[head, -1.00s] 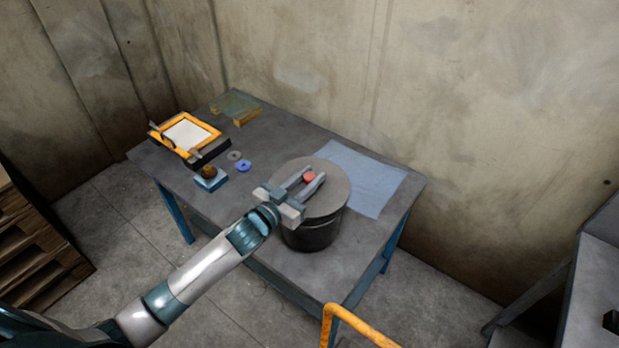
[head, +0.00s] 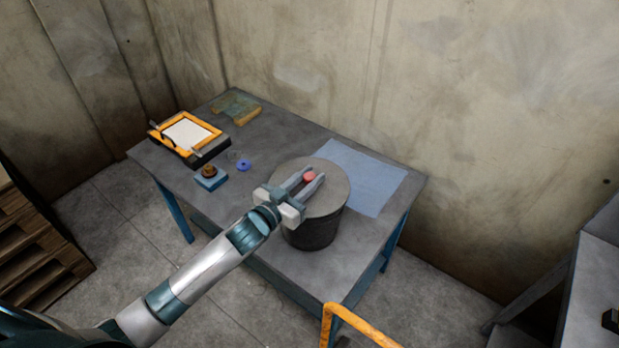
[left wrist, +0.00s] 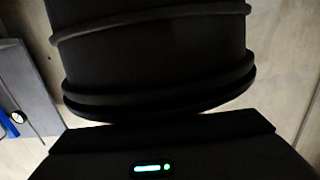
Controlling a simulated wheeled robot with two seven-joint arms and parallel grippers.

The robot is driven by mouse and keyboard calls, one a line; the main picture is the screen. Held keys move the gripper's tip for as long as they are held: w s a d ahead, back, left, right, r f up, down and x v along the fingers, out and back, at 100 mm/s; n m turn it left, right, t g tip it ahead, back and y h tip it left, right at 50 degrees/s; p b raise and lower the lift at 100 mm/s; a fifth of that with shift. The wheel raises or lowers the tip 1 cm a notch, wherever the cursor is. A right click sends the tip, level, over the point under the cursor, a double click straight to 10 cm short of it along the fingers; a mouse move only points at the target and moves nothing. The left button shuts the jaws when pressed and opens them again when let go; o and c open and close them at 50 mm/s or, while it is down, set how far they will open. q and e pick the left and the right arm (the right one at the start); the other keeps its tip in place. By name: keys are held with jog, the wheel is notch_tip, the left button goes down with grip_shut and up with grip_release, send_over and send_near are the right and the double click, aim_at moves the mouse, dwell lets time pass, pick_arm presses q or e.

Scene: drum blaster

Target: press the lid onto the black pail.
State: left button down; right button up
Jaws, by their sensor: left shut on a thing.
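The black pail (head: 312,234) stands upright at the front of the grey table. The round grey lid (head: 334,197) lies over its mouth; I cannot tell whether its rim is fully seated. A red knob (head: 309,177) is at the lid's middle. My left gripper (head: 309,180) reaches in from the left just above the lid, its two fingers shut on the knob. In the left wrist view the pail's dark ribbed side (left wrist: 150,45) fills the upper middle, and the lid's top is hidden. My right gripper is not in view.
A blue sheet (head: 362,178) lies behind the pail on the table (head: 270,145). At the left are an orange-framed box (head: 187,136), a yellow-and-green block (head: 236,107), a blue ring (head: 243,165) and a small blue block (head: 211,182). An orange rail (head: 350,318) is in front.

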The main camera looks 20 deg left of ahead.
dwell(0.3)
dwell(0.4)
pick_arm(q)
jog(key=c, duration=1.4)
grip_release()
jog(key=shift+o, duration=0.2)
jog(key=shift+s+a+f, duration=0.1)
jog(key=shift+s+a, duration=0.05)
jog(key=shift+s, duration=0.25)
jog(key=b+v, duration=0.4)
jog(key=v, duration=1.2)
jog(key=shift+s+b, duration=0.3)
